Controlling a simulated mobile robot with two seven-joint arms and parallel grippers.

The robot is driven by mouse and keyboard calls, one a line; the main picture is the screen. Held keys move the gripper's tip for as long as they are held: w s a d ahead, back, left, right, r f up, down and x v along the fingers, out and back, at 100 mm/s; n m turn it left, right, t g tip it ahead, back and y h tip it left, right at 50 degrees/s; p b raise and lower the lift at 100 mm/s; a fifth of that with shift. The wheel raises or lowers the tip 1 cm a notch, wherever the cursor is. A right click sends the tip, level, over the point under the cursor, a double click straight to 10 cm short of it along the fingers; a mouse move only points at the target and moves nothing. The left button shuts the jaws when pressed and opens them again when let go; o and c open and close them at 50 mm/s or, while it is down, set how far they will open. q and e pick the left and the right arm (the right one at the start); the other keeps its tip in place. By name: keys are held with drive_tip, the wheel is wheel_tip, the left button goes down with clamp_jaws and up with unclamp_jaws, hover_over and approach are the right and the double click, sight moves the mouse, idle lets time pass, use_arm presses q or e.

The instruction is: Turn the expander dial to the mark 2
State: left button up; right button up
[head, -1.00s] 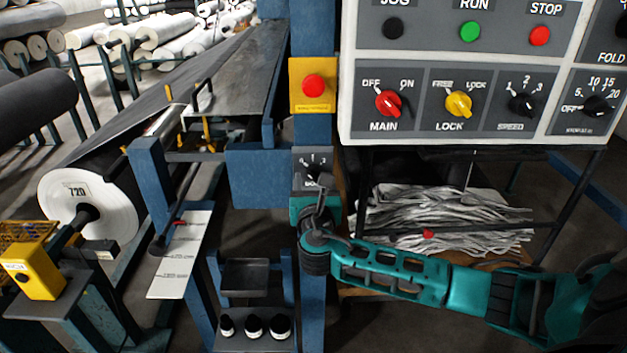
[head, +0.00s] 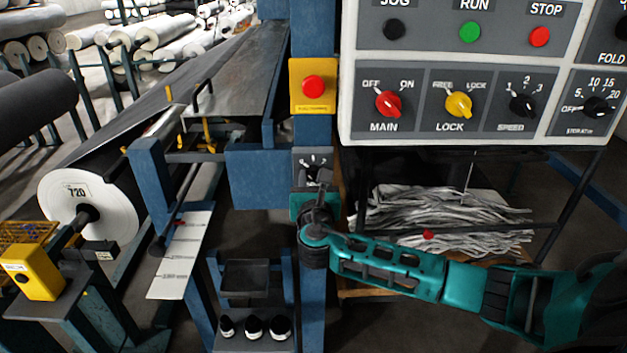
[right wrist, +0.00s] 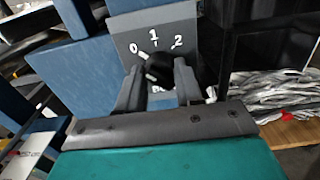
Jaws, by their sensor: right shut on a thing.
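The expander dial (right wrist: 160,63) is a black knob on a small grey plate (right wrist: 170,33) with white marks 0, 1 and 2. In the right wrist view, my right gripper (right wrist: 159,72) has a finger on each side of the knob and is shut on it. The fingers cover part of the plate's lower lettering. A small white line shows low on the knob's left, but I cannot tell which mark the dial points at. In the head view, the plate (head: 314,158) is on the blue post, and my right gripper (head: 314,186) covers most of the knob. My left gripper is out of view.
A yellow plate with a red stop button (head: 313,86) is above the dial on the blue post (head: 313,130). A large control panel (head: 470,142) with several buttons and knobs hangs to the right. Below it lies a heap of grey strips (head: 440,215).

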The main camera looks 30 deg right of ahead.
drive_tip(key=shift+m, duration=0.4)
drive_tip(key=shift+c, duration=0.4)
drive_tip(key=shift+f+m, duration=0.1)
drive_tip(key=shift+m, duration=0.9)
drive_tip(key=m+b, duration=0.5)
drive_tip(key=m, duration=0.8)
drive_tip(key=shift+a+m, duration=0.1)
drive_tip(key=shift+m, duration=0.3)
drive_tip(key=shift+m+b, duration=0.35)
drive_tip(key=shift+m, duration=0.25)
drive_tip(key=shift+r, duration=0.2)
drive_tip(key=o, duration=1)
